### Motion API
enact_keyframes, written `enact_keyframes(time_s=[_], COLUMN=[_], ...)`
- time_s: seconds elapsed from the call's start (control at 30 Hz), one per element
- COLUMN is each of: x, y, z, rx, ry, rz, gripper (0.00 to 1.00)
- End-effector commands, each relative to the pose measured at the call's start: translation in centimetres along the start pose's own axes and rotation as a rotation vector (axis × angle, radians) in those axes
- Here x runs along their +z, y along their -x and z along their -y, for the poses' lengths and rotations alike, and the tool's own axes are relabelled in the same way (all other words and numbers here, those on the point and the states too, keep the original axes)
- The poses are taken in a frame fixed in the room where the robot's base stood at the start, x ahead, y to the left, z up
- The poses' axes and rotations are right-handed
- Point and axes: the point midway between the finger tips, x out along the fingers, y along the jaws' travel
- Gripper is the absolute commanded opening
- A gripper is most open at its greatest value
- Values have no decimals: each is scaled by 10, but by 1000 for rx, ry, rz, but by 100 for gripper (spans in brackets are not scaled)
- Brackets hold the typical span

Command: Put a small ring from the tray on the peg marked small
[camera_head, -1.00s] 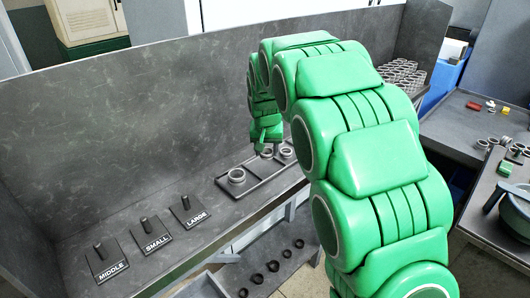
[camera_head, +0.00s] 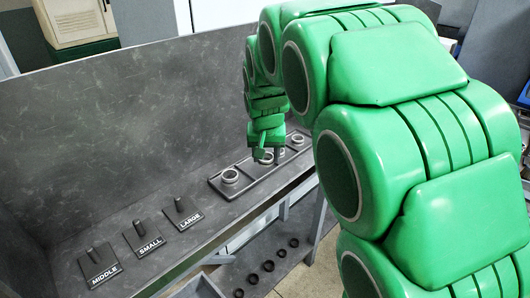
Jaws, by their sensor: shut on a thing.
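A dark tray (camera_head: 245,187) lies on the grey bench and holds a few silvery rings. One larger-looking ring (camera_head: 230,177) sits at its left end. Another ring (camera_head: 297,139) sits near its right end. My gripper (camera_head: 264,151) points down over the middle of the tray, shut on a ring (camera_head: 265,158) that shows just below the fingers. I cannot tell whether this ring still touches the tray. The bare peg marked SMALL (camera_head: 139,227) stands upright on its plate between the MIDDLE peg (camera_head: 93,256) and the LARGE peg (camera_head: 180,205), left of the tray.
A tall grey panel (camera_head: 150,120) rises behind the bench. Several dark rings (camera_head: 268,266) lie on a lower shelf in front. The bench surface between the tray and the pegs is clear. My green arm hides much of the right side.

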Motion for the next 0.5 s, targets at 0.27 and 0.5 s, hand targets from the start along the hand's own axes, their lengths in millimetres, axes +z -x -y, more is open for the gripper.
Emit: enact_keyframes(time_s=[0.27, 0.5], x=[10, 30], y=[-4, -8], z=[46, 116], rx=[-13, -32], ry=[51, 125], rz=[2, 1], gripper=[18, 18])
